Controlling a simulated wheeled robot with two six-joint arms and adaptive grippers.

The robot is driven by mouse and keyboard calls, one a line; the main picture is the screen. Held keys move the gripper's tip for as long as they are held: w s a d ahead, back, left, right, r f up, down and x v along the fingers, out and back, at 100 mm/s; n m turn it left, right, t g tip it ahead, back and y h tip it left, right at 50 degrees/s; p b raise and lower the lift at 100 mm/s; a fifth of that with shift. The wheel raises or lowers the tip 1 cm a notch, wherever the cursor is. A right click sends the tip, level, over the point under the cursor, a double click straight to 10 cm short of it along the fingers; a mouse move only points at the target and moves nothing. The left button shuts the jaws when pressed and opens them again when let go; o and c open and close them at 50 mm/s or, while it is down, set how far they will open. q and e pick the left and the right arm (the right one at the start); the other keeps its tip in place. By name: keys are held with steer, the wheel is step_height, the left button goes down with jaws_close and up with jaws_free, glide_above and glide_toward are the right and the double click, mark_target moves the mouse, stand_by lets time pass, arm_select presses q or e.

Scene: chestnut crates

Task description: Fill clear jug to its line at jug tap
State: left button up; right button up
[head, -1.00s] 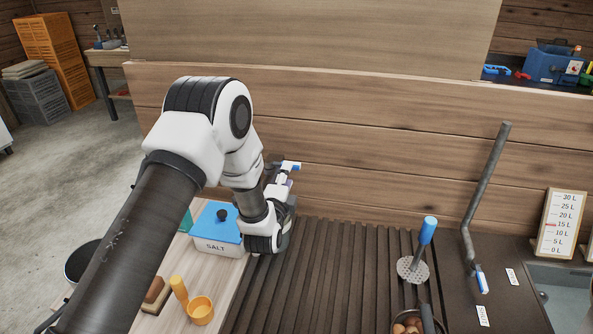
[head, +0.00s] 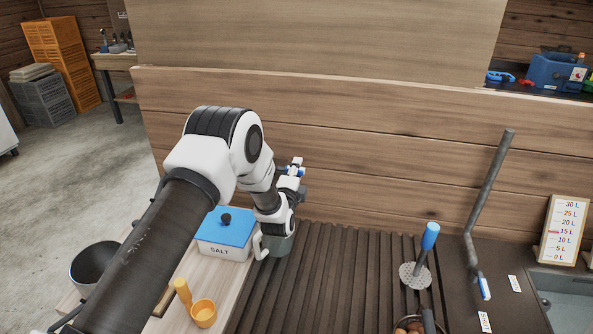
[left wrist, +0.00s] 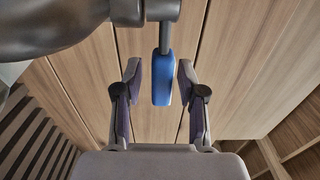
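The clear jug (head: 281,246), greyish with a pale handle on its left, stands upright at the back left of the slatted rack, partly hidden by my left wrist. Its fill line and any water inside cannot be made out. My left gripper (head: 296,171) is above it, near the plank wall. In the left wrist view, the open fingers of my left gripper (left wrist: 157,84) flank a blue tap lever (left wrist: 162,76), with gaps on both sides. A grey metal pipe (left wrist: 60,28) crosses the upper left. My right gripper is not in view.
A blue-lidded salt box (head: 222,240) stands just left of the jug. A blue-handled skimmer (head: 428,240), a bent pipe (head: 488,188) and a litre gauge (head: 562,230) are right. The rack's middle is clear.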

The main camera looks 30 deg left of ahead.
arm_select(q)
jaws_close()
steer(key=shift+w+f+n+y+b, duration=0.2)
steer(key=shift+w+n+y+b, duration=0.3)
steer(key=shift+y+b, duration=0.45)
steer(key=shift+w+a+r+n+g+y+b, duration=0.15)
steer(key=shift+n+g+y+b, duration=0.1)
steer(key=shift+n+g+y, duration=0.2)
steer(key=shift+w+a+n+g+y+b, duration=0.15)
steer(key=shift+n+g+y+b, duration=0.15)
steer(key=shift+y, duration=0.2)
steer(key=shift+o, duration=1.7)
jaws_free()
steer(key=shift+s, duration=0.1)
steer(key=shift+s, duration=0.1)
steer(key=v, duration=1.2)
